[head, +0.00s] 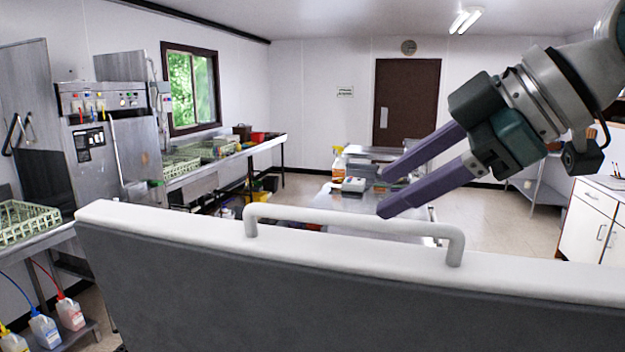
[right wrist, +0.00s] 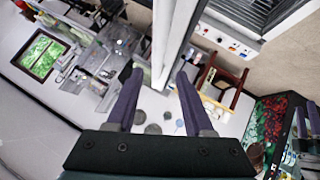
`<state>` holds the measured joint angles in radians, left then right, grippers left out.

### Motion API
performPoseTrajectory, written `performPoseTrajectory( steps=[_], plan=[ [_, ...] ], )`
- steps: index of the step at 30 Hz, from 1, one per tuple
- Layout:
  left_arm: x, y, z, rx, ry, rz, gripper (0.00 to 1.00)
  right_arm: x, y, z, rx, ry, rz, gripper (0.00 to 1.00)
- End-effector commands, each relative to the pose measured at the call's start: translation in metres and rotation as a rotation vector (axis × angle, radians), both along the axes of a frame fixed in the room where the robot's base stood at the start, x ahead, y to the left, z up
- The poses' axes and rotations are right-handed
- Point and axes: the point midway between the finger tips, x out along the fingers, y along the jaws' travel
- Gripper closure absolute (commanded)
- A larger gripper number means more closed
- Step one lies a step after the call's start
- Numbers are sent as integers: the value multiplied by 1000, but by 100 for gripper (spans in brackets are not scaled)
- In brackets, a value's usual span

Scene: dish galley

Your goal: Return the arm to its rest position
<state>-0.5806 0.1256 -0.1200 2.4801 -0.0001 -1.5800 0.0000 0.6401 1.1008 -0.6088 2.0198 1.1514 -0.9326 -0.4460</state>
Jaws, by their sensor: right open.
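My right gripper (head: 381,194) comes in from the upper right in the head view. Its two purple fingers are apart, with nothing between them. It hangs in the air above and behind the white-topped grey panel (head: 330,300) with its white bar handle (head: 355,222). In the right wrist view the fingers of the right gripper (right wrist: 155,88) are spread and empty, and a white edge (right wrist: 172,40) shows beyond them.
A dish machine (head: 110,130) and a counter with green racks (head: 180,166) line the left. White cabinets (head: 588,222) stand at right. Floor shows between.

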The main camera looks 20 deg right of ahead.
Motion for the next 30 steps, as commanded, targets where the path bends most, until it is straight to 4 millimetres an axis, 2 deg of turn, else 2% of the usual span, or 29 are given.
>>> performPoseTrajectory(
  steps=[5, 8, 11, 13, 15, 17, 20, 24, 27, 30],
  plan=[
    [0, 0, 2, 0, 0, 0, 50, -1, 3, -1, 1, 5, 3, 48],
    [0, 0, 10, 0, 0, 0, 50, -11, 17, -11, 5, 38, 15, 48],
    [0, 0, 27, -1, 0, 1, 50, -33, 43, -29, 20, 102, 15, 48],
    [0, -1, 41, -3, -1, 2, 50, -54, 61, -42, 42, 159, -15, 48],
    [0, -1, 55, -5, 0, 4, 50, -78, 73, -52, 70, 219, -83, 48],
    [0, -1, 66, -6, -1, 4, 50, -98, 76, -58, 94, 274, -169, 48],
    [1, -2, 83, -8, -1, 6, 50, -134, 70, -67, 124, 377, -357, 48],
    [1, -2, 100, -10, -2, 6, 50, -186, 45, -77, 128, 513, -638, 48],
    [0, -2, 107, -10, -1, 6, 50, -216, 29, -81, 112, 584, -790, 48],
    [0, -2, 109, -9, -1, 5, 50, -234, 19, -83, 97, 621, -876, 48]
  ],
)
